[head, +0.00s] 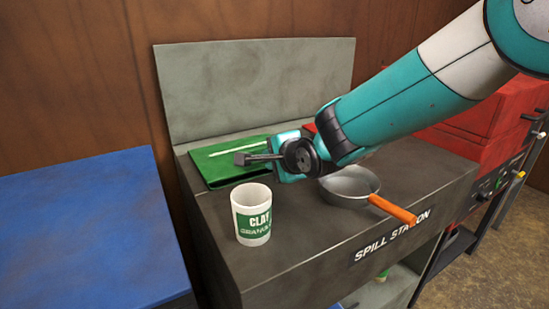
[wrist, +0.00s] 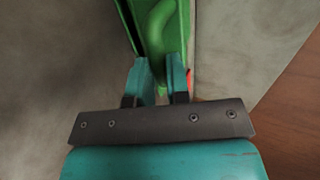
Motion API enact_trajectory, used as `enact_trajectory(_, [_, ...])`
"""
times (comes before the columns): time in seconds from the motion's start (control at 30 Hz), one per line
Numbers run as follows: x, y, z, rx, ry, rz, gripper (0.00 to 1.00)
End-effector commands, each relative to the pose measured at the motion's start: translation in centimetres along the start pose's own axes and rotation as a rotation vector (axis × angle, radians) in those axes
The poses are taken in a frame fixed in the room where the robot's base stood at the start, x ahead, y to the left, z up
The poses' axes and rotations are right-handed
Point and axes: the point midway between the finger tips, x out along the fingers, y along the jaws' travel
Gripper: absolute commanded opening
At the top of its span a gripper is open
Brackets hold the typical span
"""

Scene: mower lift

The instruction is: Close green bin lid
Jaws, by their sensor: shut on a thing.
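The green bin lid (head: 213,168) lies low and almost flat at the back left of the spill station top, with a pale strip across it. I cannot tell whether it is fully down. My gripper (head: 242,158) is over its right part. In the wrist view my gripper (wrist: 160,75) is shut on a rounded green part of the lid (wrist: 160,30), which runs up between the two teal fingers. The bin below the lid is hidden.
A white cup (head: 251,225) with a green label stands in front of the lid. A pan (head: 347,184) with an orange handle sits to the right, under my arm. A grey back panel (head: 255,85) rises behind. A blue surface (head: 85,230) is at left, red cases (head: 475,135) at right.

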Motion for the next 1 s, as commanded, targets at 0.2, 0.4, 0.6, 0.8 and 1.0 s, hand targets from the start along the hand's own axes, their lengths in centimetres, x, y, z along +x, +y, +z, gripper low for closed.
enact_trajectory(0.2, [0.0,0.0,0.0,0.006,-0.001,0.0,0.33])
enact_trajectory(0.4, [0.0,0.0,0.0,0.004,0.0,0.0,0.42])
enact_trajectory(0.6, [-0.5,-0.1,-0.1,0.002,0.0,0.0,0.42])
enact_trajectory(0.8, [-3.7,-0.1,-0.1,0.002,0.0,-0.002,0.42])
enact_trajectory(1.0, [-8.9,-0.1,-0.1,0.003,0.0,-0.002,0.42])
